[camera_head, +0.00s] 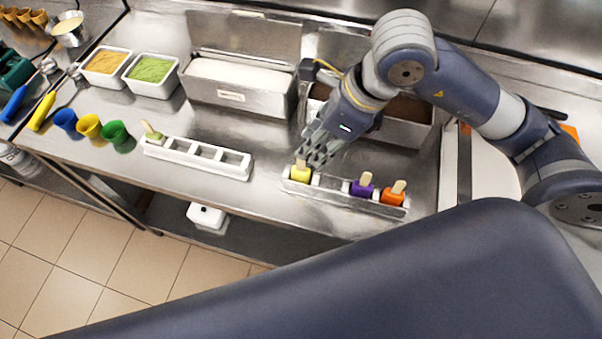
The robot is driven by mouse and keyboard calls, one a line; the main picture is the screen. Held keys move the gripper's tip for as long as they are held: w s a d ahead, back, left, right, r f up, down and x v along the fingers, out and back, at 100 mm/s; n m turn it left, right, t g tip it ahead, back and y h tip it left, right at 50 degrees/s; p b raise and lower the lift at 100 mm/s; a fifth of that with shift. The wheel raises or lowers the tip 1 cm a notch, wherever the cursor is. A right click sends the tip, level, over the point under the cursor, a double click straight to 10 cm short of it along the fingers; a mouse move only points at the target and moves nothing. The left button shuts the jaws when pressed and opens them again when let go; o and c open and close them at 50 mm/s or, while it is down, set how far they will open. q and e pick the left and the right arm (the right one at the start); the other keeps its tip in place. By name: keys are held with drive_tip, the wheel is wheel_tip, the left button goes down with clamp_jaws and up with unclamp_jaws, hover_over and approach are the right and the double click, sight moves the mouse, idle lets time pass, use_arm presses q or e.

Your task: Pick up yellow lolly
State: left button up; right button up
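The yellow lolly (300,173) stands in the left end of a metal rack (331,189) near the counter's front edge, its pale stick pointing up. My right gripper (314,153) points down just above and behind it, with its fingers close to the stick. The fingers overlap in this view, so I cannot tell whether they touch the stick or how far apart they are. A purple lolly (362,187) and an orange lolly (394,194) stand farther right in the same rack. My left gripper is out of view.
A white holder (200,157) with a green lolly (152,134) stands to the left. Metal tubs (240,84) are behind, one partly hidden by my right arm. Tubs of orange (105,63) and green (151,71) contents and coloured cups (89,126) are far left.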

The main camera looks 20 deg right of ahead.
sight(301, 169)
drive_tip(key=x, duration=0.3)
drive_tip(key=shift+w+f+p, duration=0.1)
drive_tip(key=shift+f+p, duration=0.35)
drive_tip(key=shift+p, duration=0.15)
drive_tip(key=p+x, duration=0.1)
drive_tip(key=x, duration=0.2)
drive_tip(key=shift+f+p, duration=0.2)
drive_tip(key=shift+p, duration=0.15)
drive_tip(key=shift+w+a+f, duration=0.15)
drive_tip(key=shift+f, duration=0.4)
clamp_jaws()
